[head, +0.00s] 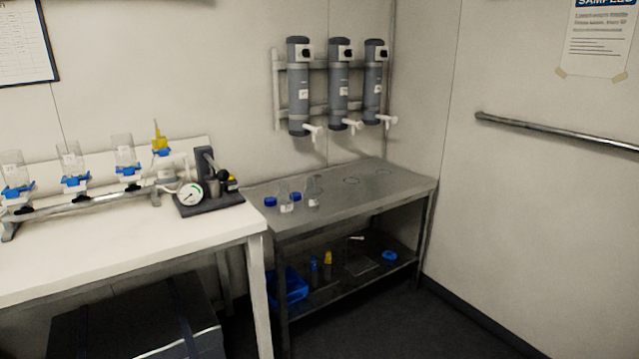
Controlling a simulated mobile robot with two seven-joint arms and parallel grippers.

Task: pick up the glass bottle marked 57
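Two small clear glass bottles with white labels stand on the grey metal table (345,205) in the head view. One bottle (286,200) is at the left, and the other bottle (314,192) is just to its right. Their label numbers are too small to read, so I cannot tell which is marked 57. Two blue caps lie by them, one cap (270,201) left of the bottles and one cap (296,196) between them. Neither of my grippers is in view.
A white bench (120,240) with a filtration rack and a gauge pump (205,190) stands at the left. Three grey dispensers (339,90) hang above the metal table. Its lower shelf holds a blue bin (290,286) and small items. The metal table's right half is clear.

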